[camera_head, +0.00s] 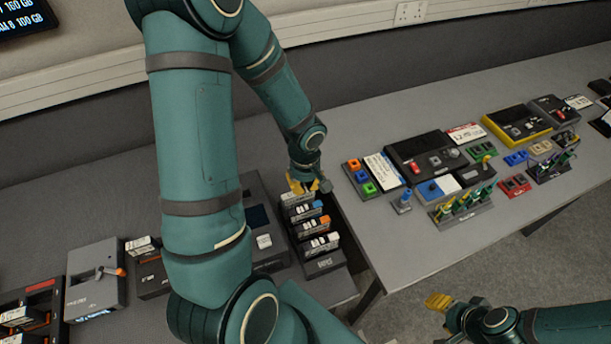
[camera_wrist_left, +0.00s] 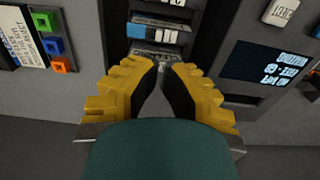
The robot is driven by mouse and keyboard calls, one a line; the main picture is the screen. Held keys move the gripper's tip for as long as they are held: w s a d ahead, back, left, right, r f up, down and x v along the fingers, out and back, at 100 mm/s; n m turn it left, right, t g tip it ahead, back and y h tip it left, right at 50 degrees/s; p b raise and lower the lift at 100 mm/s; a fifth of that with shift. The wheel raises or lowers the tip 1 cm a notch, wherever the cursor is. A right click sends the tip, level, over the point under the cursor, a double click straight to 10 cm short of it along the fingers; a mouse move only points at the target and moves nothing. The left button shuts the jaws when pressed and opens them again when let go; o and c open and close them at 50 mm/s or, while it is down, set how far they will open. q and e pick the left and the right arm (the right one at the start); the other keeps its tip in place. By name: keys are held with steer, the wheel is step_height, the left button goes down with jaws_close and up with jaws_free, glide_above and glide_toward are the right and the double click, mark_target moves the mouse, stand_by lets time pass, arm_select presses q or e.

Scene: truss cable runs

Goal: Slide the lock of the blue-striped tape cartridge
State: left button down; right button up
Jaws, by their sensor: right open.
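The blue-striped tape cartridge (camera_head: 305,210) sits in a dark rack of several cartridges in the head view, with a blue mark at its right end. In the left wrist view it shows as a blue and white end (camera_wrist_left: 142,32) beyond my fingertips. My left gripper (camera_head: 309,186) is at the rack's back end, close to the rearmost cartridge. I cannot make out the lock. My right gripper (camera_head: 438,303) is open and empty over the floor, at the lower right.
Orange-marked and white-marked cartridges (camera_head: 320,243) stand in front of the blue one. A dark device with a screen (camera_head: 258,217) is left of the rack. The right-hand table (camera_head: 400,245) has a bare front area. A gap separates it from the rack's bench.

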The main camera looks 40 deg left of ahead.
arm_select(q)
steer(key=shift+s+d+f, duration=0.1)
steer(key=shift+s+f, duration=0.1)
steer(key=shift+f, duration=0.2)
steer(key=b, duration=0.4)
glide_above(302, 209)
steer(key=f, duration=0.2)
steer(key=w+f, duration=0.1)
steer(key=f, duration=0.1)
steer(key=shift+d+f, duration=0.2)
steer(key=shift+f, duration=0.05)
steer(key=shift+f+b, duration=0.3)
steer(key=shift+b, duration=0.05)
steer(key=shift+f+b, duration=1.5)
steer(key=shift+b, duration=0.2)
stand_by(1.3)
steer(key=shift+r, duration=0.15)
stand_by(0.5)
steer(key=shift+s+a+b, duration=0.15)
steer(key=shift+s+b, duration=0.25)
steer(key=shift+b, duration=0.05)
stand_by(0.5)
steer(key=shift+s+a+b, duration=0.1)
steer(key=shift+s+b, duration=0.05)
steer(key=shift+b, duration=0.4)
stand_by(1.0)
